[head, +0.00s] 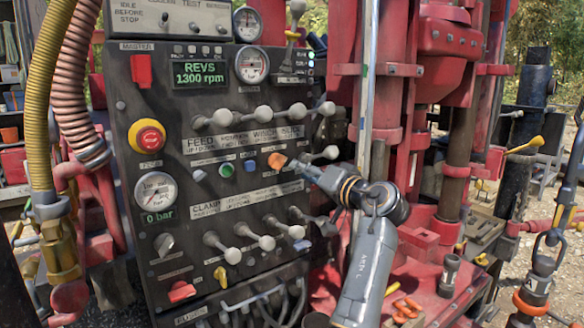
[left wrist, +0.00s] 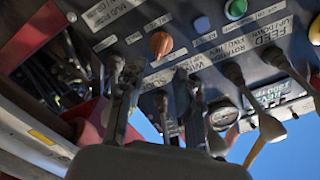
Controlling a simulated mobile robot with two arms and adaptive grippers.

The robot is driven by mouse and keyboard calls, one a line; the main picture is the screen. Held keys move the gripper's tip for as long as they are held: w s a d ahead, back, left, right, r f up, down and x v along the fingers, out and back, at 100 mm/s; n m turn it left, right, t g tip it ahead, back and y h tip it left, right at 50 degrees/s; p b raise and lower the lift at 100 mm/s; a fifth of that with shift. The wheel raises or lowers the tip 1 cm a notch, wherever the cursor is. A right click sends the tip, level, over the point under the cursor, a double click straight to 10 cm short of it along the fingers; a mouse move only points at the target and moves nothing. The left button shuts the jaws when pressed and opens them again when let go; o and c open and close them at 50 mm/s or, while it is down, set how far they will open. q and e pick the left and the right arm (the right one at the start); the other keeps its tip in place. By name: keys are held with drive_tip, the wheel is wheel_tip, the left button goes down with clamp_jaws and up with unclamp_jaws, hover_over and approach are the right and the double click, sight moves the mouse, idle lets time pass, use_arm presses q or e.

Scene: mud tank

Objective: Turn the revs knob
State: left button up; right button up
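The black control panel (head: 125,100) fills the left of the head view, with a green display (head: 200,74) reading REVS 1300 rpm. A row of small knobs runs across its middle: grey, green (head: 226,170), blue (head: 249,166) and orange (head: 277,160). Their labels are too small to tell which is the revs knob. My left gripper (head: 299,168) is just right of the orange knob, apart from it. In the left wrist view its two fingers (left wrist: 152,82) are spread with nothing between them, and the orange knob (left wrist: 161,44) shows beyond. My right gripper is not in view.
Levers with grey ball ends (head: 263,113) stick out above the knob row, and more (head: 266,242) below it. A red emergency button (head: 147,137) sits at the left. Red drill machinery (head: 447,38) stands close on the right, and hoses run down the left.

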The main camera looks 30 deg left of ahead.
use_arm(q)
drive_tip(key=shift+v, duration=1.8)
drive_tip(key=shift+f, duration=0.1)
